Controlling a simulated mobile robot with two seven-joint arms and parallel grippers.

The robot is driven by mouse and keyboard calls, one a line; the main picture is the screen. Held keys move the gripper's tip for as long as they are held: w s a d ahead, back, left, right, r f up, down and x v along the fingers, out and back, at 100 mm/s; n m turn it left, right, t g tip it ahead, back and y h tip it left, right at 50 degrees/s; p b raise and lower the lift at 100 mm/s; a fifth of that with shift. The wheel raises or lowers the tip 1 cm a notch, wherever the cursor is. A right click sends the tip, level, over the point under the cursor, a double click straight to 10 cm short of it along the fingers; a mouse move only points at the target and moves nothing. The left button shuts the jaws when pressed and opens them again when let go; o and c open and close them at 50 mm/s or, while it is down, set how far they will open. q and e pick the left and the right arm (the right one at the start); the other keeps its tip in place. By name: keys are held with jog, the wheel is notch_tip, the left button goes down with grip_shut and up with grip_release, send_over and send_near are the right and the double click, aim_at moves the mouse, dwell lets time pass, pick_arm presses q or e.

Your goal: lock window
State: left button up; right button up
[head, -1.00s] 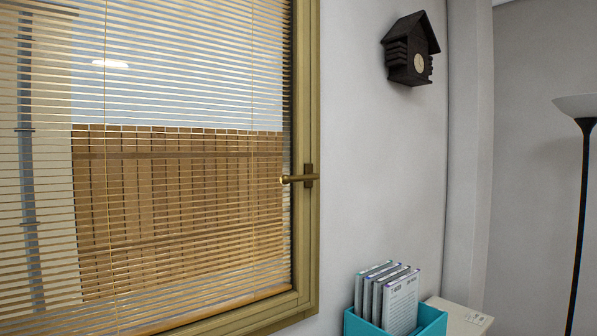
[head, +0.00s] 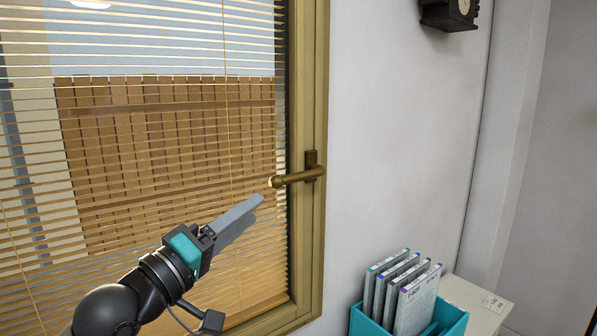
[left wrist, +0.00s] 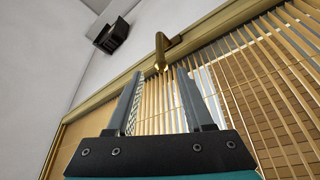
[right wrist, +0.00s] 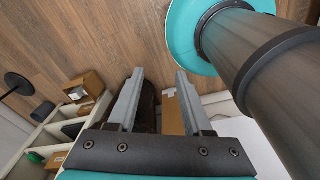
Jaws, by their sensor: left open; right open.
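The window (head: 309,240) has a tan wooden frame, with slatted blinds over its pane. Its brass-coloured handle (head: 297,177) sits on the right side of the frame and sticks out to the left, roughly level. My left gripper (head: 258,200) is below and left of the handle's free end, apart from it. In the left wrist view the handle (left wrist: 162,50) lies ahead, beyond the fingertips, and my left gripper (left wrist: 160,85) is open and empty. My right gripper (right wrist: 160,75) is open and empty in the right wrist view, pointing down over the floor; it is outside the head view.
A teal box (head: 370,326) with several upright books (head: 415,300) stands below the handle to the right, beside a pale surface (head: 480,296). A dark cuckoo clock (head: 449,14) hangs on the wall. The right wrist view shows a shelf with boxes (right wrist: 83,86). The wall by the handle is clear.

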aim_at(298, 175)
pick_arm(q)
jog(key=p+x, duration=0.3)
jog(key=x, duration=1.1)
jog(key=shift+w+d, duration=0.15)
pick_arm(e)
jog(key=r, duration=0.3)
jog(key=shift+s, duration=0.3)
pick_arm(q)
grip_shut()
jog(key=shift+r, duration=0.15)
dwell(0.4)
